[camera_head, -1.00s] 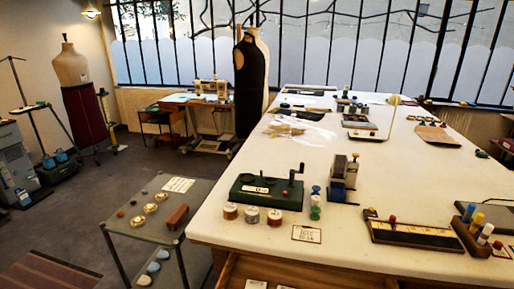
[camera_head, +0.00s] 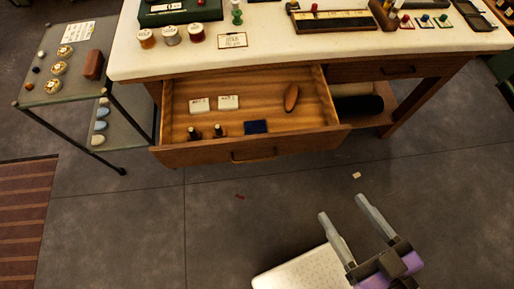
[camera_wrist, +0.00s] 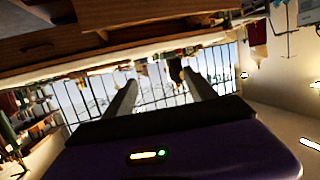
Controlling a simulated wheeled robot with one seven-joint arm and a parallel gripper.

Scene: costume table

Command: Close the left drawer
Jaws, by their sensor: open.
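The left drawer (camera_head: 180,154) is pulled out from the wooden table in the head view. It has a wooden front with a handle (camera_head: 254,156) along its middle. Inside lie two white cards, two small dark bottles, a dark blue piece and a brown oval thing. My gripper (camera_head: 345,214) is open and empty, to the lower right of the drawer and apart from it. Its two fingers (camera_wrist: 160,92) also show in the wrist view, spread with nothing between them. Wooden furniture fills the upper left of that view; I cannot tell if it is this drawer.
A second drawer (camera_head: 385,72), at the right, is shut. The white tabletop (camera_head: 270,55) carries spools and boxes near its edge. A grey side table (camera_head: 62,95) with small things stands close to the drawer's left. The grey floor (camera_head: 210,220) before the drawer is mostly free.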

